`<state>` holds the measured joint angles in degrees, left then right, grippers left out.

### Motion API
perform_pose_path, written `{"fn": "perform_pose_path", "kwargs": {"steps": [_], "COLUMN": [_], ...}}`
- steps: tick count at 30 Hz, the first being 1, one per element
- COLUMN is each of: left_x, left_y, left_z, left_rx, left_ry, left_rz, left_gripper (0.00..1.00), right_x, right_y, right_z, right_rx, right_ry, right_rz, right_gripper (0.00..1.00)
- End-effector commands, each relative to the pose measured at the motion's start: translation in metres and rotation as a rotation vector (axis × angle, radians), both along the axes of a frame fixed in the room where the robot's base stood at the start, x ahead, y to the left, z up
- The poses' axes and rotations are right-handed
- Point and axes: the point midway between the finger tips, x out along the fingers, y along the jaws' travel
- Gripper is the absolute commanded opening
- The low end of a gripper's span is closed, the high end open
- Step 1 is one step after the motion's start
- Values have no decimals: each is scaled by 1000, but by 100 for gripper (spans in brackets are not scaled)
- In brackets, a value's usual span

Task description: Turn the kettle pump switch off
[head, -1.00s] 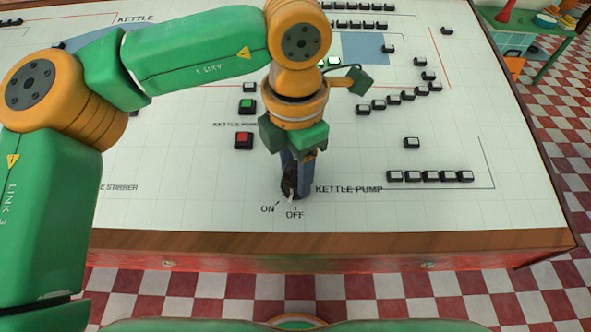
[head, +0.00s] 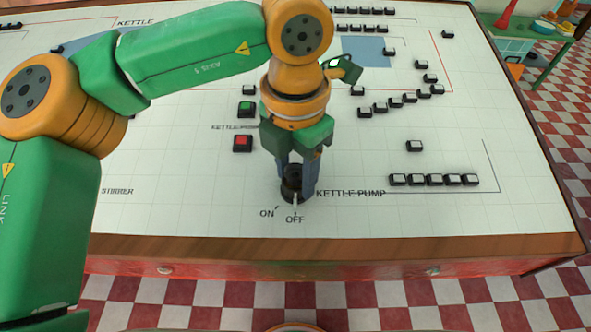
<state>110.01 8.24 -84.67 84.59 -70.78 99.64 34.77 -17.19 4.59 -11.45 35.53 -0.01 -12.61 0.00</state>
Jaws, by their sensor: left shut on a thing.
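The kettle pump switch (head: 292,183) is a black rotary knob on the white panel (head: 420,215), left of the printed words KETTLE PUMP. Its white pointer mark faces the OFF label, just below it; the ON label is to the lower left. My left gripper (head: 295,188) points down over the knob, with a finger on each side, shut on it. The fingers and wrist hide part of the knob's back. My right gripper does not show.
A green button (head: 246,108) and a red button (head: 243,143) are up and left of the knob. Several black-and-white blocks (head: 435,180) line the right side. The panel's wooden front edge (head: 400,248) is close below.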

Motion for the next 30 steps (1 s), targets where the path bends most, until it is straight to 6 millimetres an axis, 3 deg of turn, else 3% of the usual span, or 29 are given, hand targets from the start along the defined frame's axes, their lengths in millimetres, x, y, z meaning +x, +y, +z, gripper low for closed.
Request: {"fn": "perform_pose_path", "kwargs": {"steps": [10,11,14,23,30], "left_x": [0,0,0,0,0], "left_y": [0,0,0,0,0], "left_z": [0,0,0,3,52], "left_rx": [-1,-1,-1,0,-1], "left_ry": [-1,-1,-1,-1,-3], "left_rz": [1,1,1,1,1], "left_gripper": [0,55,79,79,79], "right_x": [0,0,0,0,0], "right_y": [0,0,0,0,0], "right_z": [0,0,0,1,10], "right_rx": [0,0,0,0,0], "right_ry": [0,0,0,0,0], "right_rz": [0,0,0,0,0], "right_gripper": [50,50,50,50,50]}}
